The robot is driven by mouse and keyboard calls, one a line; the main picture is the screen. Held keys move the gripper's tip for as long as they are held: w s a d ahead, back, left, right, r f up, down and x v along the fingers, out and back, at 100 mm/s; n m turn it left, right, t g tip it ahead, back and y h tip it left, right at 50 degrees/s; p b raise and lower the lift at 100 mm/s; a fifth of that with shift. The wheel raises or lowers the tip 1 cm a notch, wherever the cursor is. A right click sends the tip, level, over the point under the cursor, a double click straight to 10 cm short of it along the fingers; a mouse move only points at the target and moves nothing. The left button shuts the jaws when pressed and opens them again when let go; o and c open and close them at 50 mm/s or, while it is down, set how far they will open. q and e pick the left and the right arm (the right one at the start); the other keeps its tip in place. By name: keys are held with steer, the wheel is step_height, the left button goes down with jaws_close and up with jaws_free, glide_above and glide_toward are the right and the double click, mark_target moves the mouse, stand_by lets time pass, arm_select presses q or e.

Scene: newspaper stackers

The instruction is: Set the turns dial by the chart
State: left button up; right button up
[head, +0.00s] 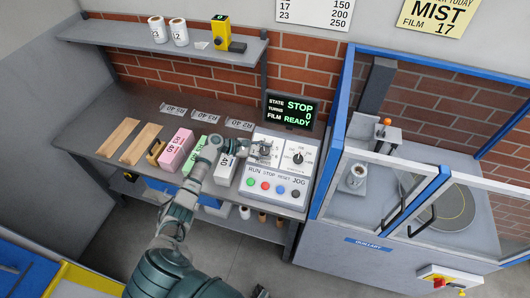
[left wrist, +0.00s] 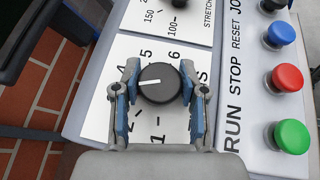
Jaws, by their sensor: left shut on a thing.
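The turns dial (left wrist: 160,73) is a black knob with a white pointer line on a white plate. In the left wrist view its pointer aims left, between the printed 2 and 4; a finger hides the mark there. My left gripper (head: 263,150) is shut on the knob, one finger on each side. The chart (head: 315,12) on the wall is cut off at the top; 17 beside 200 and 23 beside 250 are readable. A yellow card (head: 437,15) reads MIST, FILM 17. The screen (head: 291,110) reads STATE STOP, TURNS 0, FILM READY.
The stretch dial (head: 299,158) is close to the right of the gripper. Green, red, blue and black buttons (head: 265,185) line the panel front. A blue-framed enclosure (head: 335,150) borders the panel at right.

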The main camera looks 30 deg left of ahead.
stand_by(0.4)
arm_select(q)
steer(key=o, duration=1.1)
steer(key=v, duration=1.2)
steer(key=shift+f, duration=0.15)
steer(key=shift+a, duration=0.1)
